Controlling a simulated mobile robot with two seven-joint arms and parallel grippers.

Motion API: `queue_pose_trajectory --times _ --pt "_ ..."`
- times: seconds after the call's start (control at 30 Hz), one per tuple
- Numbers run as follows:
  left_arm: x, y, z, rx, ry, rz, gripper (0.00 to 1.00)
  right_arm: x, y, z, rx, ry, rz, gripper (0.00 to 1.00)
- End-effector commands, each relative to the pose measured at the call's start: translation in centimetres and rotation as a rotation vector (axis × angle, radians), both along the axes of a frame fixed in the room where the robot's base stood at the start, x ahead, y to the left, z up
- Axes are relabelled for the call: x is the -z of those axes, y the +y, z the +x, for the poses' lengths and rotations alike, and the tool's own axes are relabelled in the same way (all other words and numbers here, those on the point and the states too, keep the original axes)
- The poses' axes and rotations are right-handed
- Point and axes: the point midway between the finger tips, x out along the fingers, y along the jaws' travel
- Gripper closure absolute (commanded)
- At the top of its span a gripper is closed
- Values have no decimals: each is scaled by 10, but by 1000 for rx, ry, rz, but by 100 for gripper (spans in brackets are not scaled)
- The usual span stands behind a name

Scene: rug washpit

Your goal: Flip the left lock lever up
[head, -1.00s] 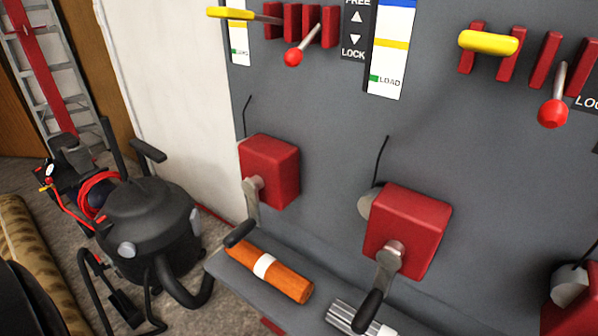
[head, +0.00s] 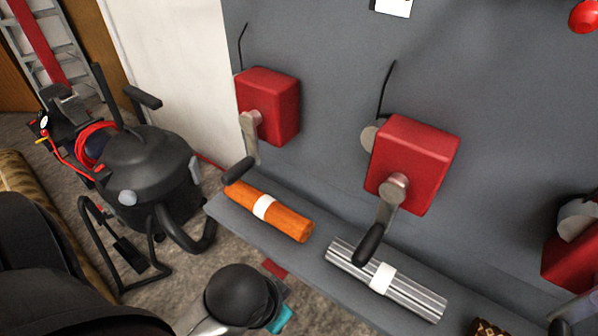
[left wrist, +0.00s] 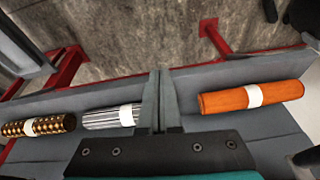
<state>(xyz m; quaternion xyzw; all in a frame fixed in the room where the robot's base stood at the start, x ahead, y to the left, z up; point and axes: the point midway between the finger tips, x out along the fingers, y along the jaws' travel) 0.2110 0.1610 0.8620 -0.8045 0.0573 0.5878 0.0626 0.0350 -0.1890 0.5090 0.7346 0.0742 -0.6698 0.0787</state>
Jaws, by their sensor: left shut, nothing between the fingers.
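The left lock lever is out of view in both current frames. A red ball knob (head: 584,16) of another lever shows at the top right edge of the head view. My left gripper (left wrist: 158,82) is in the left wrist view, its two grey fingers together and empty. Behind them is a grey shelf with rolls on it; I cannot tell the gap to the shelf. In the head view, my left arm comes in at the bottom left, and the fingers are not visible there. My right gripper is not in view.
Two red crank boxes (head: 268,105) (head: 412,165) stick out from the grey panel (head: 330,40). Below, the shelf (head: 300,262) bears an orange roll (head: 285,217) and a silver roll (head: 412,292). A black vacuum (head: 150,170) stands on the floor at the left.

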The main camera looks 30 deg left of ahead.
Motion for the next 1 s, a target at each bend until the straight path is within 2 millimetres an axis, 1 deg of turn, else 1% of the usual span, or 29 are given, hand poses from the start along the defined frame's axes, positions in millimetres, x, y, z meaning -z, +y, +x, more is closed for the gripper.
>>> queue_pose_trajectory --times 0.03,0.1,0.17,0.2,0.27,0.33,0.4,0.47,0.5,0.57,0.6,0.67,0.7,0.8,1.0 --pt "-9 1 -2 -1 -11 1 100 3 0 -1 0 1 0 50" --pt "-14 16 25 19 -111 60 100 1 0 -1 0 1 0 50" --pt "-21 27 45 37 -187 108 100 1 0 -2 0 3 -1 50" --pt "-27 36 57 50 -240 146 100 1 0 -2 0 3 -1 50" --pt "-37 48 76 73 -320 208 100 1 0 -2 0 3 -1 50" --pt "-52 64 97 101 -413 291 100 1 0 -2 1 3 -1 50" --pt "-70 80 117 133 -507 389 100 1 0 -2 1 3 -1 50" --pt "-88 94 133 163 -585 480 100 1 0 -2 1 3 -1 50" --pt "-100 102 142 183 -633 544 100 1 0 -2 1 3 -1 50" --pt "-120 114 155 214 -701 645 100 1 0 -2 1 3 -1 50" --pt "-133 121 162 235 -742 714 100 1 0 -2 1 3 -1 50" --pt "-153 131 172 269 -801 821 100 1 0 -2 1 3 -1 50" --pt "-167 137 177 290 -837 896 100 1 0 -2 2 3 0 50" --pt "-200 147 186 348 -910 1084 100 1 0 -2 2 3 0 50" --pt "-260 156 195 462 -1007 1466 100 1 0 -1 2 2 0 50"
